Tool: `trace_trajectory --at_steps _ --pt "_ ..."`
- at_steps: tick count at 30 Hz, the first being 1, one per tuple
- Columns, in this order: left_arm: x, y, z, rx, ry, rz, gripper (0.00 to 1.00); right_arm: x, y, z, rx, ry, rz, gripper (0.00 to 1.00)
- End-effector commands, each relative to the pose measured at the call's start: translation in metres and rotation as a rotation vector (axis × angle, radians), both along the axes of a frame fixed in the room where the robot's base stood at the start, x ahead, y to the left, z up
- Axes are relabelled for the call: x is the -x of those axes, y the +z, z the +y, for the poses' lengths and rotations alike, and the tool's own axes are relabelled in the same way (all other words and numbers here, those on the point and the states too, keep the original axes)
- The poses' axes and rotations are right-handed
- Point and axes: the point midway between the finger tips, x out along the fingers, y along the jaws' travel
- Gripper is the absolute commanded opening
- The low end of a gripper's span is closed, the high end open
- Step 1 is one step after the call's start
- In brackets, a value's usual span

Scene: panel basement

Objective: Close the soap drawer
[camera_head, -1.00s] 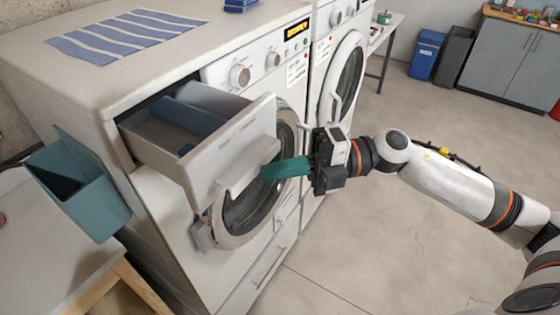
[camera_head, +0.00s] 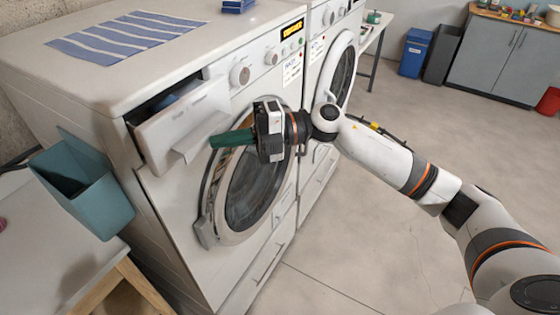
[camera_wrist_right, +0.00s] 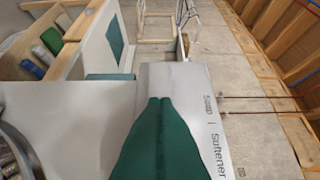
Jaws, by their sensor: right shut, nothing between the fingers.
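The soap drawer (camera_head: 180,118) is at the upper left of the near white washing machine (camera_head: 190,240). Its front stands a little out from the machine, with a narrow dark gap behind it and a bit of blue inside. My right gripper (camera_head: 213,141) has green fingers, shut and empty, with the tips at the right end of the drawer's front lip. Contact looks close, but I cannot tell for sure. In the right wrist view the shut fingers (camera_wrist_right: 160,103) point at the drawer front (camera_wrist_right: 207,120), marked "Soap | Softener". My left gripper is not in view.
A teal bin (camera_head: 85,185) hangs at the machine's left side, above a pale table (camera_head: 45,245). A striped blue cloth (camera_head: 125,35) lies on top of the machine. A second machine (camera_head: 335,75) stands beside it. The floor to the right is open.

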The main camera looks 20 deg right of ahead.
Motion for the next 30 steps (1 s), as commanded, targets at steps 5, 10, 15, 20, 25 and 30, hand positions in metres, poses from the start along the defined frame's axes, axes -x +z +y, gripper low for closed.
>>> trace_trajectory --at_steps 5,10,15,20,25,30 --pt "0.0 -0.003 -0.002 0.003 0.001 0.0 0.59 -0.027 0.0 0.02 -0.001 -0.003 -0.001 0.0" --pt "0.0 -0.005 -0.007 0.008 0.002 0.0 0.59 -0.042 -0.001 0.032 -0.001 -0.003 0.001 0.0" --pt "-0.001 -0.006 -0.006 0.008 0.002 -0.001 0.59 -0.049 -0.001 0.037 -0.001 -0.005 0.0 0.0" --pt "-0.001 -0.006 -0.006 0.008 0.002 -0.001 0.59 -0.05 0.0 0.037 -0.002 -0.006 0.0 0.0" --pt "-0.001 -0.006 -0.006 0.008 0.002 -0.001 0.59 -0.05 0.001 0.037 -0.003 -0.008 -0.001 0.0" --pt "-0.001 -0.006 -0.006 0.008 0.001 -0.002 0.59 -0.051 0.001 0.036 -0.004 -0.01 -0.002 0.0"
